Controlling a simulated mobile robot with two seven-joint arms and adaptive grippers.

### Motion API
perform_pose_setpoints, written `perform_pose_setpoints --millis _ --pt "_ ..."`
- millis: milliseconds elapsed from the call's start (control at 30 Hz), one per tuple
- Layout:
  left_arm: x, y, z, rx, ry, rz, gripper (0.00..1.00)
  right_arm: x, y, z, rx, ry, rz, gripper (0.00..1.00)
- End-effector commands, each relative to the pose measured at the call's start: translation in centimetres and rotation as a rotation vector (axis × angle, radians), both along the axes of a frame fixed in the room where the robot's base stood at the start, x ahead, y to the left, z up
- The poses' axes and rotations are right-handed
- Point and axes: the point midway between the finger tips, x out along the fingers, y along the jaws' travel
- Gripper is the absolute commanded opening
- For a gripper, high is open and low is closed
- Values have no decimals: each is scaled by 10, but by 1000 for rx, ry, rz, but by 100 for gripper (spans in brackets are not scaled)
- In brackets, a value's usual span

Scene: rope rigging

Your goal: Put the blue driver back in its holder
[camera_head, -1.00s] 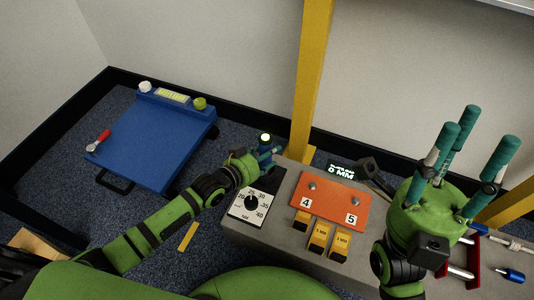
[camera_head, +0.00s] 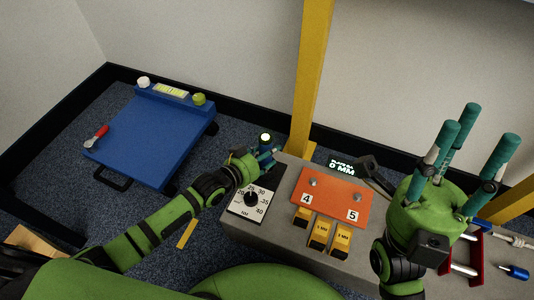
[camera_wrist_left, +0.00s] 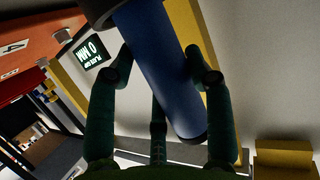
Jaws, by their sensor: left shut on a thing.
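My left gripper (camera_head: 267,158) is at the left end of the grey bench, just beyond the dial panel (camera_head: 251,199). In the left wrist view it is shut on the blue driver (camera_wrist_left: 163,72), a thick blue cylinder with dark ends that lies slanted between the teal fingers. In the head view the gripper mostly hides the driver. A round pale end with a dark rim (camera_head: 265,138) shows just above the fingers; I cannot tell whether it belongs to the driver. My right gripper (camera_head: 466,150) is open and empty, fingers upward, over the bench's right part. I cannot make out the holder for certain.
An orange plate (camera_head: 333,198) marked 4 and 5 and several yellow blocks (camera_head: 319,234) sit on the bench. A yellow post (camera_head: 311,80) rises behind it. A small blue-handled piece (camera_head: 516,272) lies at right. A blue platform (camera_head: 150,140) stands on the carpet at left.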

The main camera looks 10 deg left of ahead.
Motion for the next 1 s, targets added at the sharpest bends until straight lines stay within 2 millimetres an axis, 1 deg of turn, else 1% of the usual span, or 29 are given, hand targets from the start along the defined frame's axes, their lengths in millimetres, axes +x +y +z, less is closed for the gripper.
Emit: perform_pose_setpoints --millis 33,67,100,433,567,667,900,1000 --pt "1 0 3 -2 -6 0 59 0 0 0 0 0 0 40" --pt "1 0 3 -2 -6 0 71 0 0 0 0 0 0 40" --pt "1 0 2 -2 -6 0 79 0 0 0 0 0 0 40" --pt "-1 1 -2 2 5 0 79 0 0 0 0 0 0 40" --pt "-9 6 1 2 4 1 79 0 0 0 0 0 0 40" --pt "-22 13 7 1 4 0 79 0 0 0 0 0 0 40" --pt "-64 38 25 2 3 0 79 0 0 0 0 0 0 40" --pt "-79 46 32 2 1 -2 79 0 0 0 0 0 0 40"
